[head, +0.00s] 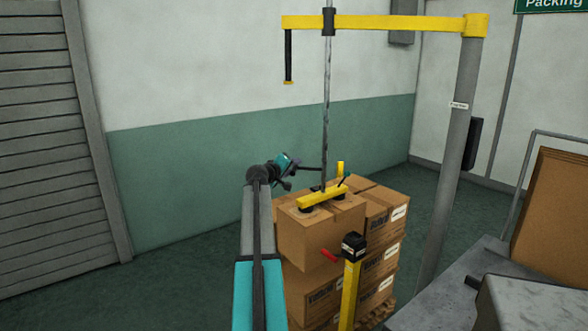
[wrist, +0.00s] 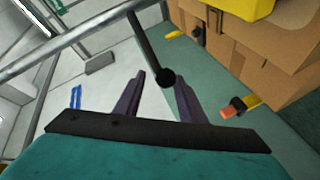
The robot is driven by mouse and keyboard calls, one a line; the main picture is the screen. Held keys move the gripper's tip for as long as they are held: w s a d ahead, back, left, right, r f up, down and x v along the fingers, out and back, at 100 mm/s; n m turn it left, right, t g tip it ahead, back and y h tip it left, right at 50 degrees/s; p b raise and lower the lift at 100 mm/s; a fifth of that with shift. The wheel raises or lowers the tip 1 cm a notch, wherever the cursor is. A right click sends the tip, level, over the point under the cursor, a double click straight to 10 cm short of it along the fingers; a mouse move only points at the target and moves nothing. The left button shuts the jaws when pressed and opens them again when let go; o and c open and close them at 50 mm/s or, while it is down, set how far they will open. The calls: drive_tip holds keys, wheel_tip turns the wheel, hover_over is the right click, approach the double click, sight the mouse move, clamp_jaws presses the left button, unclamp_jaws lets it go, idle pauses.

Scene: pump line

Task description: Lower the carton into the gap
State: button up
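The carton (head: 305,238) is brown and sits at the front left of the stack's top, under the lifter's yellow bar (head: 322,196). The bar's dark suction pads rest on its top. Its underside and the gap are hidden, so I cannot tell whether it hangs or is seated. My gripper (head: 291,175) is left of the lifter's pole, above the carton. A black handle (head: 309,168) reaches from the pole toward it. In the wrist view, the fingers (wrist: 160,78) stand apart, with a round-ended black rod (wrist: 148,43) between their tips; I see clear space beside the knob.
Neighbouring cartons (head: 385,213) stand at the right on a pallet. A yellow post (head: 349,295) with a black box and red lever stands close in front. The yellow crane arm (head: 400,23) spans overhead from a grey column (head: 452,150). Floor at left (head: 180,280) is clear.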

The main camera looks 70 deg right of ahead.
drive_tip(key=b+v, duration=0.1)
drive_tip(key=v, duration=1)
drive_tip(key=shift+a, duration=0.35)
drive_tip(key=w+a+f+n+t+y, duration=0.1)
drive_tip(key=w+a+f+y, duration=0.1)
drive_tip(key=w+a+f, duration=0.5)
drive_tip(key=w+a+f+t+y, duration=0.1)
drive_tip(key=w+a+f, duration=0.25)
drive_tip(key=f, duration=0.75)
drive_tip(key=w+a+f+n+t+y, duration=0.1)
drive_tip(key=w+a+f+y, duration=0.1)
drive_tip(key=w+a+f, duration=0.55)
drive_tip(key=w+a+f+n+y, duration=0.15)
drive_tip(key=a+f+y, duration=0.25)
drive_tip(key=a+f, duration=1.6)
drive_tip(key=s+a+f+n+g+y, duration=0.15)
drive_tip(key=s+a+f, duration=0.25)
drive_tip(key=a+f, duration=0.6)
drive_tip(key=s+a+f+n+g+y, duration=0.15)
drive_tip(key=s+a+f, duration=0.25)
drive_tip(key=a+f, duration=0.65)
drive_tip(key=s+a+f+g+y, duration=0.1)
drive_tip(key=s+a+f, duration=0.1)
drive_tip(key=s+a, duration=0.7)
drive_tip(key=s+a+f+n+g+y, duration=0.1)
drive_tip(key=s+a+f+g+y, duration=0.1)
drive_tip(key=s+a, duration=0.8)
drive_tip(key=shift+s+a+f, duration=0.35)
drive_tip(key=shift+a+f, duration=0.2)
drive_tip(key=shift+a, duration=0.4)
